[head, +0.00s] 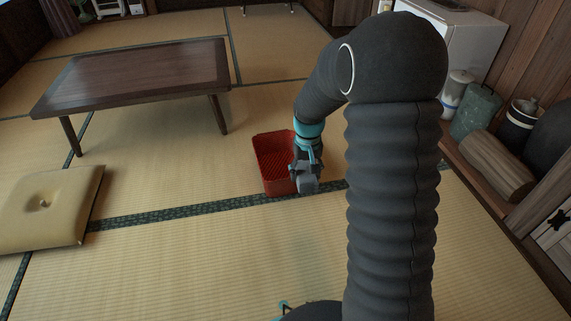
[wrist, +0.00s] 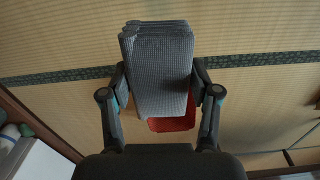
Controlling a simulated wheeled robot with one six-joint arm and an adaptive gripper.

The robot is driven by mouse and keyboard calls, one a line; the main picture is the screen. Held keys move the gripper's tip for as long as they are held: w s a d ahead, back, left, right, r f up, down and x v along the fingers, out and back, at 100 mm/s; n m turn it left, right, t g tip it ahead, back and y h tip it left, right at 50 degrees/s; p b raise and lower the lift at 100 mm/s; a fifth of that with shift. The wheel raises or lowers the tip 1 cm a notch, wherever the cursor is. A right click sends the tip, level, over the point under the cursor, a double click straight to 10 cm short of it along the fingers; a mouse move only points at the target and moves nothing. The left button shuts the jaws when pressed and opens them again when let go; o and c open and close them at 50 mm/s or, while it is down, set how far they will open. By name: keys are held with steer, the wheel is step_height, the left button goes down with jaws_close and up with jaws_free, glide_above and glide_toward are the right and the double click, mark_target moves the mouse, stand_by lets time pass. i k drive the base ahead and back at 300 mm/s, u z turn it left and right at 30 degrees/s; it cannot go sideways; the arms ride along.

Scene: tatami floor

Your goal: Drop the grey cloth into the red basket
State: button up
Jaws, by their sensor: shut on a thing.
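My gripper (head: 307,172) is shut on the grey cloth (head: 308,184), a small folded bundle. In the wrist view the cloth (wrist: 158,68) fills the space between the two fingers of my gripper (wrist: 155,85). The red basket (head: 266,158) stands on the tatami, in the middle of the head view. My gripper is at the basket's right side in that view and hides part of its right wall. In the wrist view a piece of the red basket (wrist: 172,125) shows beyond the lower edge of the cloth. I cannot tell the height of the cloth above the basket.
A low wooden table (head: 135,75) stands at the back left. A tan cushion (head: 48,208) lies at the left. Jars and a log (head: 497,165) line a ledge by the right wall, near a white cabinet (head: 450,45). The tatami around the basket's left and front is clear.

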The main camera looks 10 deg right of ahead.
mark_target(284, 171)
steer(key=z, duration=0.2)
steer(key=i, duration=1.05)
steer(key=u, duration=0.3)
